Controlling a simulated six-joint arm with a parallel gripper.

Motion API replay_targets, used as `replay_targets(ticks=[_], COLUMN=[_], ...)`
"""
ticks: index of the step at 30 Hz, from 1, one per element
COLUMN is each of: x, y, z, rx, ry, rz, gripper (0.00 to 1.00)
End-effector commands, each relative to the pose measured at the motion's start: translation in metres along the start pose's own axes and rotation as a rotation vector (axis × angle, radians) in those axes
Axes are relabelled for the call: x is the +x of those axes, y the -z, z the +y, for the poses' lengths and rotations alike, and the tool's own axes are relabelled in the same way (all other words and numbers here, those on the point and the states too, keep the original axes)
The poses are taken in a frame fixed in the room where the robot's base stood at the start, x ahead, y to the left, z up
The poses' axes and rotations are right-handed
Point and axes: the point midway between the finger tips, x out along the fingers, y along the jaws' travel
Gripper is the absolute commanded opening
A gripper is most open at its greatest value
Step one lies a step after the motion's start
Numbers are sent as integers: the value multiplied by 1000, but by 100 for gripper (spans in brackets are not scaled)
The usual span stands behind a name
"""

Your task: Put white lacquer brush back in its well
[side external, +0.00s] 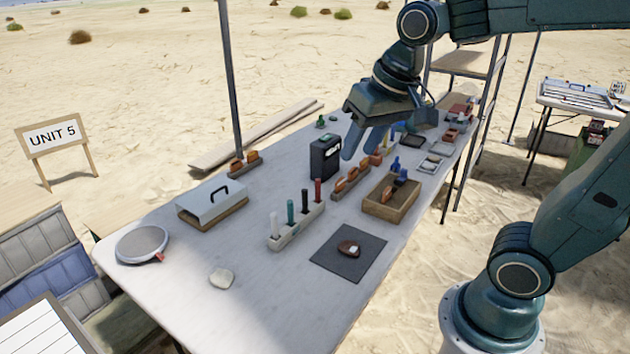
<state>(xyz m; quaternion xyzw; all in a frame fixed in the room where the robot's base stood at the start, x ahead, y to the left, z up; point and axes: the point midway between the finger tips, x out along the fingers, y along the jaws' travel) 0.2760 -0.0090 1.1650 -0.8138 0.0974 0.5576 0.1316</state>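A pale rack (298,230) stands near the middle of the table with several upright handles in a row. A white handle (274,223) stands upright at its left end and looks like the white lacquer brush. Teal, black and red handles stand to its right. The bottom of the white handle is too small to tell how deep it sits. My gripper (364,154) hangs above the table, up and to the right of the rack, apart from the white handle. Its fingers point down and look spread, with nothing visible between them.
A black box (324,158) stands close to my gripper. A wooden tray (376,209) and a dark mat (332,267) with a brown piece lie nearby. A lidded white box (205,204), a round sieve (142,241) and a pale stone (221,277) sit left. The front of the table is clear.

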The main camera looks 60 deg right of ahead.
Motion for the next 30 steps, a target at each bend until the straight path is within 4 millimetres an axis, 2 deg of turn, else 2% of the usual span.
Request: replay_targets(ticks=[3, 9, 15, 20, 30], x=[-10, -17, -17, -16, -16], y=[-26, -65, -89, -96, -96], z=[6, 15, 22, 23, 23], rx=[-83, -216, -303, -328, -329], ry=[13, 26, 31, 32, 32], rz=[34, 83, 113, 121, 121], gripper=[38, 38, 38, 38, 38])
